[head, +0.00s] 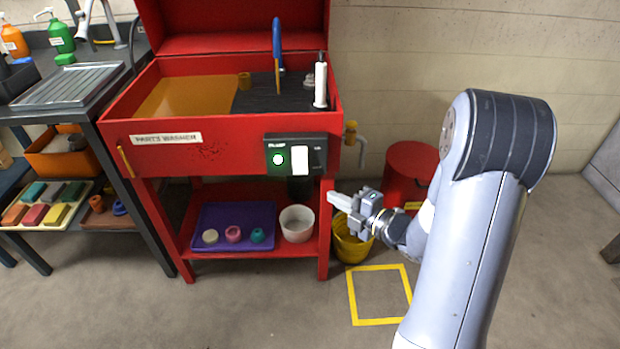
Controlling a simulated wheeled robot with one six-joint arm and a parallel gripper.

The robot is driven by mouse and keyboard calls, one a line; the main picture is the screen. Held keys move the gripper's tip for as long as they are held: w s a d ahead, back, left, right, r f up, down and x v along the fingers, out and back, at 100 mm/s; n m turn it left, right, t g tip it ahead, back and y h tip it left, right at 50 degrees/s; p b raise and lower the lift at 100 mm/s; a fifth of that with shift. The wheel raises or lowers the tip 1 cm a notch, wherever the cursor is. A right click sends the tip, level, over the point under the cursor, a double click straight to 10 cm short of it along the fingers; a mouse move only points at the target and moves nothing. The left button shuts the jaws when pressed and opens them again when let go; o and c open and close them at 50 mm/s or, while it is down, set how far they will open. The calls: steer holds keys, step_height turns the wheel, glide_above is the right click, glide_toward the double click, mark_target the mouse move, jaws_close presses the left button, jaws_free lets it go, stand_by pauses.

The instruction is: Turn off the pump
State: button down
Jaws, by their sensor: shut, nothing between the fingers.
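The red parts washer (222,159) stands in the middle, its lid raised. On its front right is the black pump switch box (313,142), lettered at the top. The box carries a round green light (278,159), which looks lit, and a white rocker switch (300,160). Which way the rocker is tilted is too small to tell. My gripper (333,198) is shut and empty. In the picture it is below and to the right of the switch box, beside the washer's right front leg, apart from the switch.
A purple tray (204,245) and a white tub (297,224) sit on the washer's lower shelf. A yellow bucket (351,247) and a red bin (408,165) stand right of the washer. A tap (351,132) juts from its right side. A yellow floor square (378,321) is empty.

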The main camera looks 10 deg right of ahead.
mark_target(297, 170)
steer(key=shift+w+d+x, duration=0.3)
steer(key=shift+d+x, duration=0.05)
steer(key=shift+x, duration=1.8)
steer(key=shift+w+d+x, duration=0.3)
steer(key=shift+d+x, duration=0.05)
steer(key=shift+x, duration=1.8)
steer(key=shift+w+d+x, duration=0.3)
steer(key=shift+d+x, duration=0.05)
steer(key=shift+x, duration=1.75)
steer(key=shift+f+b, duration=0.2)
steer(key=shift+b, duration=0.1)
steer(key=f+b, duration=0.1)
steer(key=b, duration=0.2)
steer(key=shift+w, duration=0.25)
steer(key=shift+r+n+t, duration=0.3)
steer(key=shift+r, duration=0.05)
